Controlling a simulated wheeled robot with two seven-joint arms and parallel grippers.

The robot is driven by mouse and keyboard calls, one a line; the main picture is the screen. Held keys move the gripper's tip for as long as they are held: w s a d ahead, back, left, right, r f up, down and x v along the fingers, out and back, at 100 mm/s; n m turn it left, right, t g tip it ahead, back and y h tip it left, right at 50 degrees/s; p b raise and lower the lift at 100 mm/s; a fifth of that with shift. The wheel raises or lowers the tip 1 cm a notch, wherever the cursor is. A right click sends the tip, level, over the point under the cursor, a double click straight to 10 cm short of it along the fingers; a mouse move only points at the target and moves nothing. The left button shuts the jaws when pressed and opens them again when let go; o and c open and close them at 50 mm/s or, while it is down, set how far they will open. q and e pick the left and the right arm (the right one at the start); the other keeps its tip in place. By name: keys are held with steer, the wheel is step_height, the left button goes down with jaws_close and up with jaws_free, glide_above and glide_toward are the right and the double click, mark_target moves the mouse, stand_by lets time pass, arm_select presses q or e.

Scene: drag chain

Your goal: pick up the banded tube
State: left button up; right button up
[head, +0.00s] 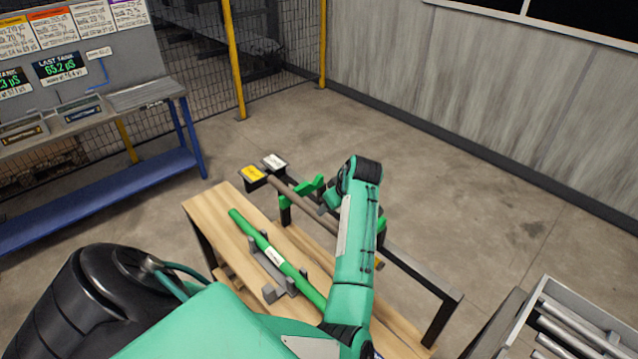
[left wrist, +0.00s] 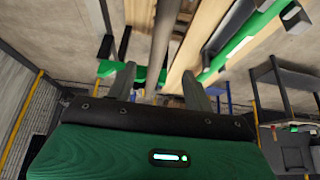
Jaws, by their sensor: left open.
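A grey-brown tube (head: 288,192) lies across a dark rack with green holders (head: 296,195); my arm hides part of it. A small yellow spot shows near its far right end. A green tube (head: 245,227) with a white patch near its middle rests in a grey cradle (head: 268,266) on the wooden table. I cannot tell for sure which is the banded tube. In the left wrist view, my left gripper (left wrist: 155,72) is open, with the grey-brown tube (left wrist: 167,35) running up between and beyond its fingers, apparently not gripped. The green tube (left wrist: 245,40) is to the right. My right gripper is out of view.
The wooden table (head: 212,205) carries the cradle. Yellow and white tags (head: 254,174) sit at the rack's far left end. A grey tray with several tubes (head: 575,325) stands at lower right. A blue-framed bench (head: 110,187) is at left. Open floor lies behind.

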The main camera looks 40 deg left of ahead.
mark_target(325, 219)
arm_select(q)
steer(key=x, duration=0.3)
steer(key=shift+a+f+p, duration=0.2)
steer(key=shift+f+p, duration=0.1)
steer(key=shift+w+a+f+p, duration=0.1)
steer(key=shift+a+f+p, duration=0.15)
steer(key=shift+f+p, duration=0.05)
steer(key=p+x, duration=0.2)
steer(key=x, duration=0.2)
steer(key=shift+a, duration=0.1)
steer(key=shift+a+f, duration=0.1)
steer(key=shift+f, duration=0.2)
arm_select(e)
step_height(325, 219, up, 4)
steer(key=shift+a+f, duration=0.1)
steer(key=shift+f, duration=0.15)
arm_select(q)
steer(key=shift+c, duration=0.4)
jaws_close()
